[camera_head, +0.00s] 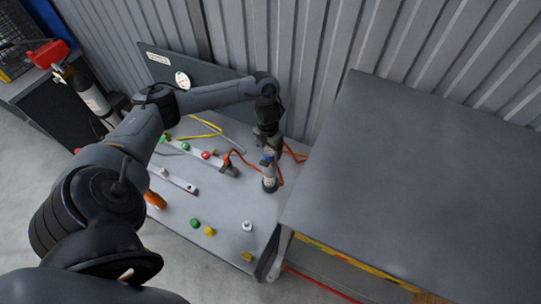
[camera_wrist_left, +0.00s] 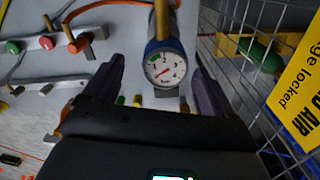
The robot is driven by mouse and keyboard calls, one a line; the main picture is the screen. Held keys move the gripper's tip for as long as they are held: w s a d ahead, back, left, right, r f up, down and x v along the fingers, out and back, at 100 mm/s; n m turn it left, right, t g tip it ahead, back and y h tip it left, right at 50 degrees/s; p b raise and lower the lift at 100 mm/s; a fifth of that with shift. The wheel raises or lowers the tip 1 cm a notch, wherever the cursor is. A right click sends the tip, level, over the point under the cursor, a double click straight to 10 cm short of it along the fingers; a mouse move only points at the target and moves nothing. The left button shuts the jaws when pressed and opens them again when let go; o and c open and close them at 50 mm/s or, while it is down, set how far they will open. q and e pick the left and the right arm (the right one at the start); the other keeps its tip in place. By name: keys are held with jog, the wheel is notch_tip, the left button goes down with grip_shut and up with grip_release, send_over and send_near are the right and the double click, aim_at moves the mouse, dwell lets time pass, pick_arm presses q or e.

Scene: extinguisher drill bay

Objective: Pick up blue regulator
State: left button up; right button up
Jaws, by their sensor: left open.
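The blue regulator (camera_wrist_left: 176,46) shows in the left wrist view as a round blue body with a white dial and red needle. My left gripper (camera_wrist_left: 158,74) is open, with one dark finger on each side of the regulator. Gaps show between the fingers and the dial, so I see no grip on it. In the head view my left gripper (camera_head: 268,148) points down over the right end of the grey bench, at a small blue part (camera_head: 267,158) above a pale upright cylinder (camera_head: 270,180). The regulator is mostly hidden there. My right gripper is not in view.
The bench (camera_head: 225,240) carries bars with red and green knobs, an orange hose (camera_head: 240,160) and loose fittings. A large grey tabletop (camera_head: 420,180) stands close on the right. A wire cage (camera_wrist_left: 235,85) with a yellow sign (camera_wrist_left: 303,85) shows at the right in the wrist view.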

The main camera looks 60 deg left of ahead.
pick_arm(q)
jog(key=shift+w+d+f+p, duration=0.1)
jog(key=shift+w+f+p, duration=0.1)
jog(key=shift+f, duration=1.1)
jog(key=shift+w+f+p, duration=0.2)
jog(key=shift+f, duration=1.05)
jog(key=c, duration=1.1)
